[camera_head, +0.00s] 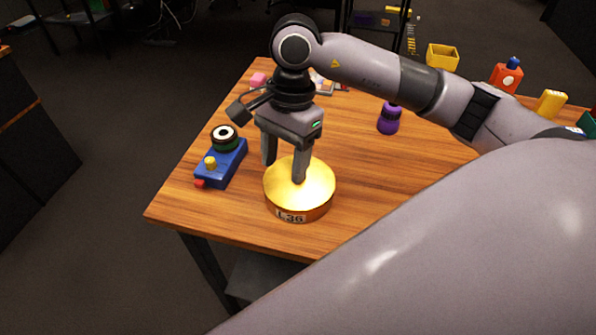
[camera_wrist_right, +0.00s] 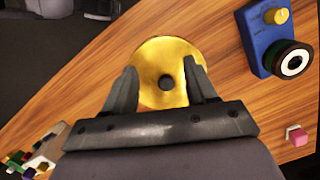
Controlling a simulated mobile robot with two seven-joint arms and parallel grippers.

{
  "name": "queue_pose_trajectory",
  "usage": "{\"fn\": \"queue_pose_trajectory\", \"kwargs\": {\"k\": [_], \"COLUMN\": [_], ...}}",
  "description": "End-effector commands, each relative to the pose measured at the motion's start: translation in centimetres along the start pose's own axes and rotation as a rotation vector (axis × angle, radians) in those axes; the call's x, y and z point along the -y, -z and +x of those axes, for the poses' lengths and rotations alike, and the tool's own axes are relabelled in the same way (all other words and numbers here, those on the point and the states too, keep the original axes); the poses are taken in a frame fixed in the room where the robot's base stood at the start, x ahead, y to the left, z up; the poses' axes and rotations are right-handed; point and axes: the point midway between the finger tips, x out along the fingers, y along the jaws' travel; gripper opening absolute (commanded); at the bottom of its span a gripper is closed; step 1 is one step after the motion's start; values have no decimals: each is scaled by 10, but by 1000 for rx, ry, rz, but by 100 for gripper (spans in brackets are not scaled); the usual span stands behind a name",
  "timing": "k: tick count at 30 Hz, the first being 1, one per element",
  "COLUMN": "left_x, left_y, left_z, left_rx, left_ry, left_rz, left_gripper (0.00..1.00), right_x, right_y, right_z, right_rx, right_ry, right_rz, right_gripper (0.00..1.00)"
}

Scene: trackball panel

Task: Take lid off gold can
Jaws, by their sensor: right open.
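The gold can (camera_head: 312,206) stands upright near the front left corner of the wooden table, with an "L36" label on its side. Its round gold lid (camera_head: 318,178) is on top and also shows in the right wrist view (camera_wrist_right: 160,55). A small dark knob (camera_wrist_right: 166,83) is at the lid's middle in the wrist view; in the head view a finger hides it. My right gripper (camera_head: 284,172) points down over the lid, open and empty. In the wrist view its fingers (camera_wrist_right: 164,82) are on either side of the knob, apart from it. My left gripper is not in view.
A blue panel (camera_head: 233,170) with a black and white dial, yellow knob and red button lies left of the can. A purple bottle (camera_head: 389,119) and a pink block (camera_head: 258,79) stand farther back. An orange bottle (camera_head: 506,77) and a yellow box (camera_head: 551,102) stand at the right.

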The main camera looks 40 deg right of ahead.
Motion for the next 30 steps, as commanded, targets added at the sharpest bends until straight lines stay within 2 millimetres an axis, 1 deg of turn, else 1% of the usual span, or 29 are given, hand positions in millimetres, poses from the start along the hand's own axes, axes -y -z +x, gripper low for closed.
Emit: {"fn": "queue_pose_trajectory", "kwargs": {"k": [1, 3, 6, 14, 18, 21, 24, 30], "left_x": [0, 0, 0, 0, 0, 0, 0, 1], "left_y": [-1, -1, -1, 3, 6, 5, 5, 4], "left_z": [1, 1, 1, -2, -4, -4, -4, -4], "left_rx": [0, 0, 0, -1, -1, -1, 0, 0], "left_ry": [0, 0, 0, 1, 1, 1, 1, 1], "left_rz": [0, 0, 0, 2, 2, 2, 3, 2], "left_gripper": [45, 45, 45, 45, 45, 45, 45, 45], "right_x": [0, 0, -1, -3, -4, -3, -3, -2], "right_y": [14, 26, 35, 40, 44, 46, 46, 46], "right_z": [-8, -14, -15, 12, 33, 45, 50, 51], "right_rx": [-65, -125, -165, -168, -167, -166, -166, -166], "right_ry": [3, 2, -3, -5, -6, -3, -2, -1], "right_rz": [-4, -6, -6, -5, -6, -5, -6, -6], "right_gripper": [57, 57, 57, 57, 57, 57, 57, 57]}}
